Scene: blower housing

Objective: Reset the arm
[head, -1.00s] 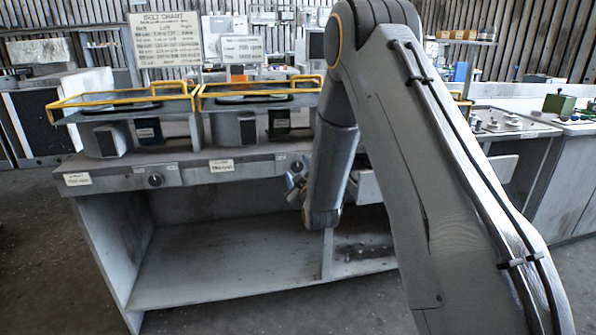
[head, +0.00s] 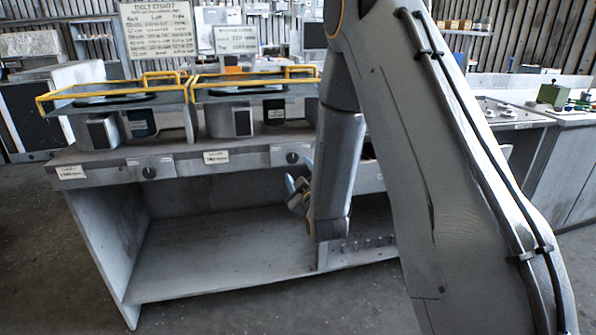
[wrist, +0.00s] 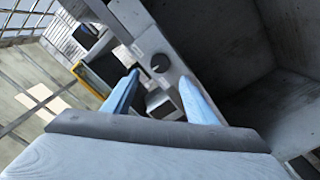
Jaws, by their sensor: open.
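My gripper (wrist: 158,95) shows in the wrist view with its two blue fingers spread apart and nothing between them. In the head view my gripper (head: 299,192) is small and partly hidden behind my own arm, in front of the bench's front edge. My arm (head: 430,150) reaches up from the lower right, bends at the top and hangs down by the bench (head: 100,178). In the wrist view a dark knob (wrist: 159,63) on the bench's front panel lies beyond the fingers.
Two yellow-railed trays (head: 115,97) stand on the bench over box-shaped units. A belt chart sign (head: 158,30) stands behind them. The open shelf (head: 220,270) below is mostly empty. A side counter (head: 560,120) with a green object (head: 552,94) is at the right. The floor in front is clear.

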